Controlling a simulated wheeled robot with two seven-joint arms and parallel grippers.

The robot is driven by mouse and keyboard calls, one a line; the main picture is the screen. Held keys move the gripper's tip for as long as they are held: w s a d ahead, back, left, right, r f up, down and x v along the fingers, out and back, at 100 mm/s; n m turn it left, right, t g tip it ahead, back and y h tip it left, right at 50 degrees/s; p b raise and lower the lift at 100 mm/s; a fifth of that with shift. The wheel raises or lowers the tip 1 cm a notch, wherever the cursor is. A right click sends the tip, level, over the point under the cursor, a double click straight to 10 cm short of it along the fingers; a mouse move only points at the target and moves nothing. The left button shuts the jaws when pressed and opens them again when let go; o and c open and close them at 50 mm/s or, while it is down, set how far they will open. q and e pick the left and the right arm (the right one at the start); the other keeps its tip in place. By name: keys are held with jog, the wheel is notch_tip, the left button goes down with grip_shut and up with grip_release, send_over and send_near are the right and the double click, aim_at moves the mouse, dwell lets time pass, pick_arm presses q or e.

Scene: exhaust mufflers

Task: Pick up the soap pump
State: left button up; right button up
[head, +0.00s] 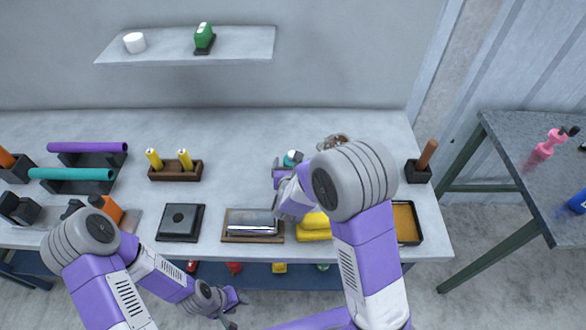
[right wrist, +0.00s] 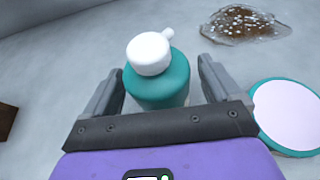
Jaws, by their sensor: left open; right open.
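The soap pump is a teal bottle with a white pump head, upright on the bench in the right wrist view (right wrist: 158,82). In the head view only its top (head: 292,157) shows beyond my right gripper. My right gripper (right wrist: 162,70) is open, with one finger on each side of the bottle; whether either finger touches it I cannot tell. In the head view the right gripper (head: 281,176) is partly hidden by its own arm. My left gripper (head: 232,308) is open and empty, low in front of the bench.
A brown spill (right wrist: 245,22) lies behind and right of the pump. A teal-rimmed pale disc (right wrist: 287,115) is close beside the right finger. A wooden holder with yellow items (head: 175,169) stands left. A metal muffler (head: 250,222) and yellow cloths (head: 313,228) lie nearer the front.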

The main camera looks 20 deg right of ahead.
jog(key=shift+c, duration=0.2)
jog(key=c, duration=1.2)
